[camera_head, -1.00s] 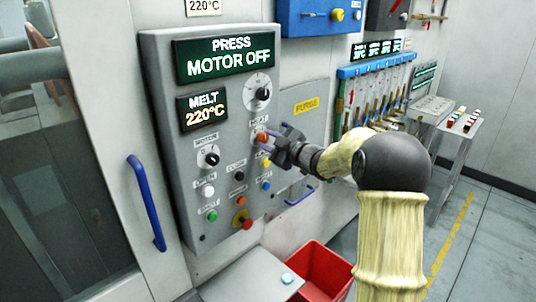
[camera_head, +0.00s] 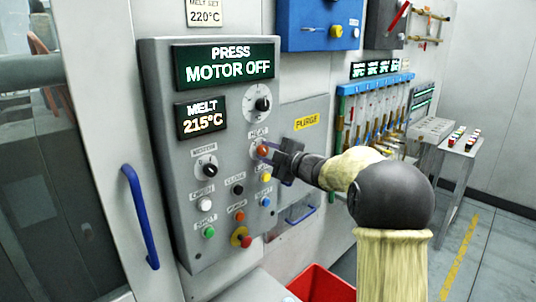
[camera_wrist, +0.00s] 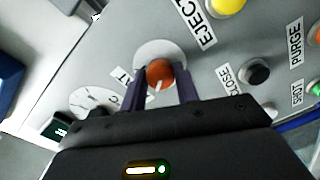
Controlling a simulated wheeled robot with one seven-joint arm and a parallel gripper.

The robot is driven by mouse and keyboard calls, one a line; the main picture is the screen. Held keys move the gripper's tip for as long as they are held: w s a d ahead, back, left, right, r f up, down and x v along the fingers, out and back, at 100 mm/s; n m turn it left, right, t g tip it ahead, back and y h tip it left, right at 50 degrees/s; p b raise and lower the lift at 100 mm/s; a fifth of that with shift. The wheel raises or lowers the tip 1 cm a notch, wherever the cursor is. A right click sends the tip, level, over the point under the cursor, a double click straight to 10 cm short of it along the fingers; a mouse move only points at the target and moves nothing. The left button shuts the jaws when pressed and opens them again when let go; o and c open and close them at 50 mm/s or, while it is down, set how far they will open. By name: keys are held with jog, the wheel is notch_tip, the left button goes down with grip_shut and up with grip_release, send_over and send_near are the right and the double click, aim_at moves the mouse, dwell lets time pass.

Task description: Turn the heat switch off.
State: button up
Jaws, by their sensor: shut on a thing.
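The heat switch (camera_head: 262,150) is an orange-red knob with a pale pointer on a round white plate, under the label HEAT on the grey control panel (camera_head: 225,140). My gripper (camera_head: 268,152) reaches it from the right in the head view. In the wrist view the heat switch (camera_wrist: 159,73) sits between the two dark fingers of my gripper (camera_wrist: 160,80), which are shut on it. The MELT display (camera_head: 202,117) reads 215°C. The upper display (camera_head: 225,63) reads PRESS MOTOR OFF.
The black motor knob (camera_head: 206,168) is left of the heat switch, and a black dial (camera_head: 262,103) is above it. Several push buttons are below, including the yellow eject button (camera_wrist: 228,5). A blue door handle (camera_head: 142,215) is at left, a red bin (camera_head: 318,285) below.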

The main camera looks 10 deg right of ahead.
jog(key=o, duration=1)
jog(key=shift+c, duration=0.2)
jog(key=b+v, duration=0.3)
jog(key=v, duration=1.4)
jog(key=shift+s, duration=0.2)
jog(key=shift+f, duration=0.1)
